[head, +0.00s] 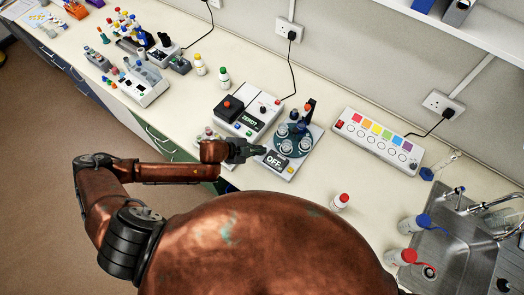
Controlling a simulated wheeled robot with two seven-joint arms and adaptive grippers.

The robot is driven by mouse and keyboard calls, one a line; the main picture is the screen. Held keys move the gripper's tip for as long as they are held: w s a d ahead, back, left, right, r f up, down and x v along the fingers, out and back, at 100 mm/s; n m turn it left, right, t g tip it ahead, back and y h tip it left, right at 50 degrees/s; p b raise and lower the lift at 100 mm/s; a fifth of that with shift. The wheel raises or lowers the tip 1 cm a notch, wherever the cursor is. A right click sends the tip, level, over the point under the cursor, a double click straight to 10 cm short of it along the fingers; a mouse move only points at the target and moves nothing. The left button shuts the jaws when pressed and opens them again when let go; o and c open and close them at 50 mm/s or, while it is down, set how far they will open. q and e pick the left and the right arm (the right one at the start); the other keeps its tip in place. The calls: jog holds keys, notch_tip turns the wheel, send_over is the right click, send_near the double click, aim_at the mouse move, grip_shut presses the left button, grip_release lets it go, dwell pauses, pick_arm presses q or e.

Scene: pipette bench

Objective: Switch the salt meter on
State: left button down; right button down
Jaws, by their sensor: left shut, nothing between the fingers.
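A white instrument (290,172) with a display reading OFF stands at the middle of the bench. It carries a dark green round plate (293,140) with several clear cups. I take it as the salt meter, though no name is legible. My left gripper (262,150) is shut and empty, with its tips at the near left edge of this instrument, beside the display. I cannot tell whether the tips touch it. Any switch there is too small or hidden to make out. My right gripper is not in view.
Behind it to the left stands a white box (262,108) with a display seeming to read ZERO?. A strip with coloured squares (375,140) lies to the right. A red-capped bottle (340,202) stands near the front. The sink (450,250) is at the right.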

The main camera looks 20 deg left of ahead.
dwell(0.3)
pick_arm(q)
jog(key=shift+f, duration=0.1)
jog(key=shift+f, duration=0.35)
jog(key=shift+f, duration=0.2)
dwell(0.5)
jog(key=shift+r+p, duration=0.65)
jog(key=shift+p, duration=0.3)
